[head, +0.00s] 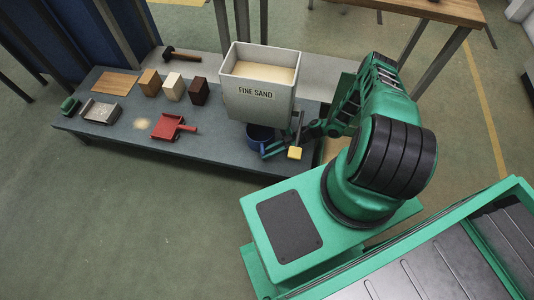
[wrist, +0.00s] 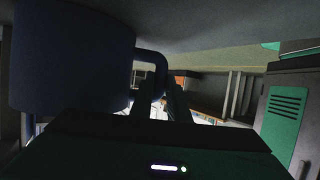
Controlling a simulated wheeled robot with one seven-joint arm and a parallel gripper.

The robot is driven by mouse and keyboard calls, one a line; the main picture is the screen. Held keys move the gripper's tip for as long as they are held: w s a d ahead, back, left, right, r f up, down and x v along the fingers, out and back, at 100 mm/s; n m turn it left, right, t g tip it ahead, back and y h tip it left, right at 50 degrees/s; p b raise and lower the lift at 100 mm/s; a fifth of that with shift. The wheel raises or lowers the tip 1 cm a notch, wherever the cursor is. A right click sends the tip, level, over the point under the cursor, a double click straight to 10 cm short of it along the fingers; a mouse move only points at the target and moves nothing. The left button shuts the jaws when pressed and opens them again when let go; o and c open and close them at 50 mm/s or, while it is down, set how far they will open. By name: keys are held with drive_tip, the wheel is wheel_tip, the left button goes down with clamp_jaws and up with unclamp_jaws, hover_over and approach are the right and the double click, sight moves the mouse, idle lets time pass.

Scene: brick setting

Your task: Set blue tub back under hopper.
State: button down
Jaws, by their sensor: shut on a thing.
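The blue tub (head: 258,136) is under the grey hopper (head: 257,107) labelled FINE SAND, partly hidden by it. I cannot tell whether the tub rests on the bench or hangs just above it. My gripper (head: 270,150) is at the tub's right side. In the wrist view the tub (wrist: 75,60) fills the upper left with its handle toward the middle, and my gripper (wrist: 163,98) is shut on that handle. A grey surface spans the top of that view, close above the tub. The inside of the tub is hidden.
On the dark bench (head: 110,133) stand several blocks (head: 172,87), a red dustpan (head: 170,127), a hammer (head: 180,54), a wooden board (head: 115,83) and a grey tray (head: 100,111). A yellow-topped item (head: 295,153) is close right of my gripper.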

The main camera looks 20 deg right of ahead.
drive_tip(key=shift+f, duration=0.1)
drive_tip(key=c, duration=1.7)
unclamp_jaws()
drive_tip(key=shift+f, duration=0.15)
drive_tip(key=v, duration=1)
drive_tip(key=shift+d+r, duration=0.2)
drive_tip(key=shift+d, duration=0.15)
drive_tip(key=shift+s, duration=0.1)
